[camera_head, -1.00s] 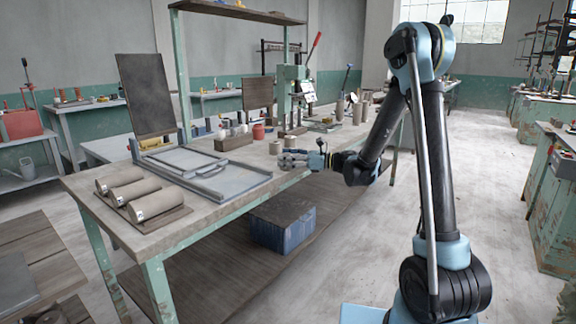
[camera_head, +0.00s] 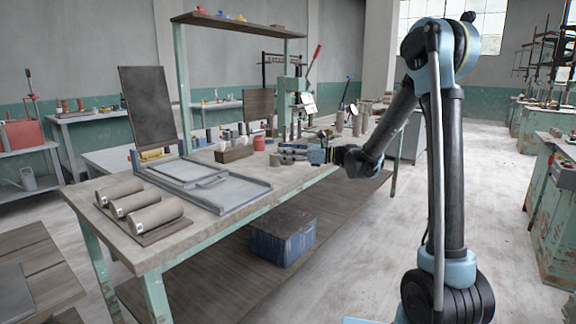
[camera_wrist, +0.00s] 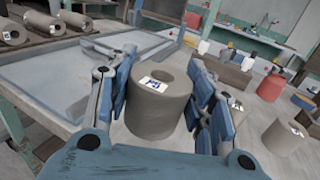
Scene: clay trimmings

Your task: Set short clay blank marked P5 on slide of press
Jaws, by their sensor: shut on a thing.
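A short brown clay blank with a hole in its top (camera_wrist: 158,105) stands between my fingers in the wrist view. Its white tag looks like P5, seen at an angle. My gripper (camera_wrist: 160,110) is shut on this blank, with blue fingers on both its sides. I cannot tell whether the blank touches the table. A green press (camera_head: 284,97) with a red lever stands farther back on the table; its slide is not clear.
A grey framed tray (camera_head: 250,191) lies left of my gripper, beside several clay rolls (camera_head: 158,215). Another tagged blank (camera_wrist: 283,138) stands close to the right in the wrist view. A red jar (camera_head: 259,143) and a wooden box (camera_head: 234,153) stand behind.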

